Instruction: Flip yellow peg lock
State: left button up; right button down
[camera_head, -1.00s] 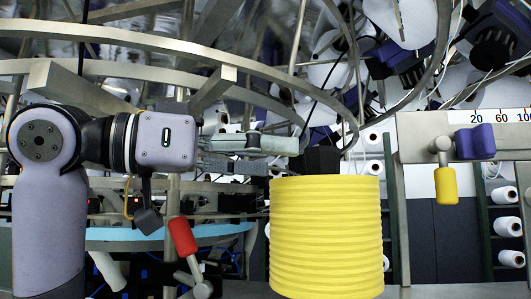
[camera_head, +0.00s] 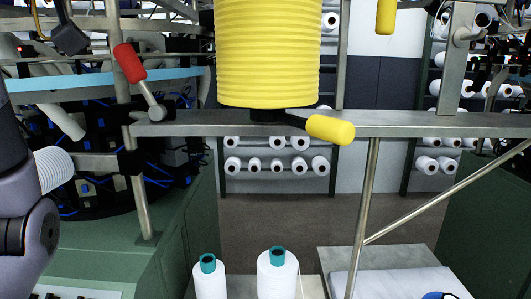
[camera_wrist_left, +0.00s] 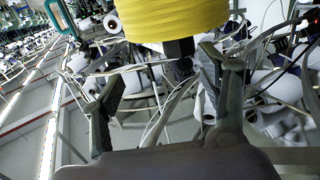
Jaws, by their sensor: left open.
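In the head view, a yellow-handled lever (camera_head: 330,129) sticks out to the right from under the ribbed yellow cylinder (camera_head: 268,55), slanting slightly down across the metal rail. A second yellow handle (camera_head: 386,15) hangs at the top edge, partly cut off. I cannot tell which one is the peg lock. My left gripper (camera_wrist_left: 163,65) is open in the left wrist view, its two dark fingers apart and nothing held. The yellow cylinder (camera_wrist_left: 170,14) and the black block (camera_wrist_left: 180,47) under it lie beyond the fingers. The left gripper and the right gripper are outside the head view.
A metal rail (camera_head: 420,124) crosses below the cylinder, with a slanted brace (camera_head: 445,195) at right. A red-handled lever (camera_head: 130,62) stands at left. White yarn cones (camera_head: 278,274) stand at the bottom. The space under the rail is fairly open.

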aim_at(341, 132)
jog(key=k, duration=1.35)
